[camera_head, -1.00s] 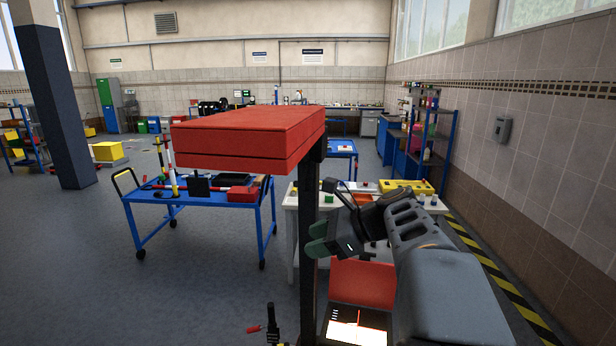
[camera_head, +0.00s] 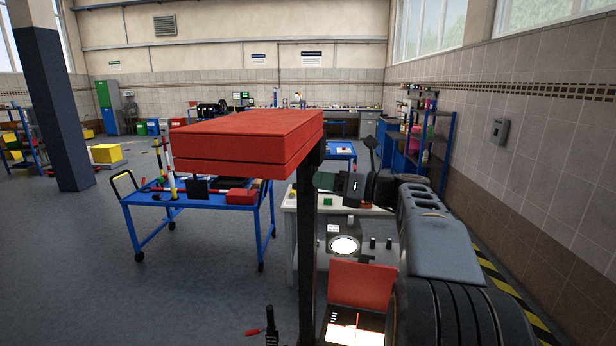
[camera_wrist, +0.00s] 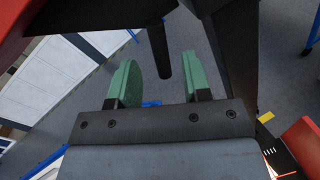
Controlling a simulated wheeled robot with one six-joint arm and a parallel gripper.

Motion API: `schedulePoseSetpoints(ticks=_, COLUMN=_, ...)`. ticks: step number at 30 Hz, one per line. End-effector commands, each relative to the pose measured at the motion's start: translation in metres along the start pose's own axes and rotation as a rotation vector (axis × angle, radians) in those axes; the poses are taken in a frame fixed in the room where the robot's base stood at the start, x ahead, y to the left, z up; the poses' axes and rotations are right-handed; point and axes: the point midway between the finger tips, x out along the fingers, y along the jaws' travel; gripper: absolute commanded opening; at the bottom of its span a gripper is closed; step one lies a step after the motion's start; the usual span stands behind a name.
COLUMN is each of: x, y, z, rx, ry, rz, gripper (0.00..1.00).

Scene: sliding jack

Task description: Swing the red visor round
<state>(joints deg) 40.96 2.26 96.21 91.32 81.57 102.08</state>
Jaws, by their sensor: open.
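A large red slab-like hood (camera_head: 240,142), which looks like the visor, sits level on a black upright post (camera_head: 308,245) in the head view. My gripper (camera_head: 326,182) is just right of the post, below the hood, with its green fingers toward the post. The wrist view shows the open, empty fingers (camera_wrist: 159,68). A short black rod (camera_wrist: 160,55) shows beyond and between the fingertips; I cannot tell whether anything touches it. Red at the wrist view's top left is probably the hood's edge. The post's top is partly hidden.
A smaller red panel (camera_head: 362,284) stands by a lit screen (camera_head: 352,332) low beside the post. A white bench (camera_head: 292,225) with equipment is behind my gripper. A blue cart (camera_head: 140,190) stands left. Open floor lies at front left.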

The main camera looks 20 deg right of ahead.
Motion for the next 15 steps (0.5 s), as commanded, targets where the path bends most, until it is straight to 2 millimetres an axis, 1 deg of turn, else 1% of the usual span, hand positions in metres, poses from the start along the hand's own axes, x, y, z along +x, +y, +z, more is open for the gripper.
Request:
schedulePoseSetpoints(ticks=1, x=0.009, y=0.001, z=0.001, rx=0.000, ry=0.002, rz=0.003, gripper=0.44)
schedulePoseSetpoints(ticks=6, x=0.031, y=0.001, z=0.000, rx=0.000, ry=0.002, rz=0.002, gripper=0.44)
schedulePoseSetpoints(ticks=10, x=0.042, y=0.000, z=0.000, rx=0.001, ry=0.001, rz=0.002, gripper=0.44)
schedulePoseSetpoints(ticks=15, x=0.047, y=0.000, z=0.000, rx=0.000, ry=0.000, rz=0.000, gripper=0.44)
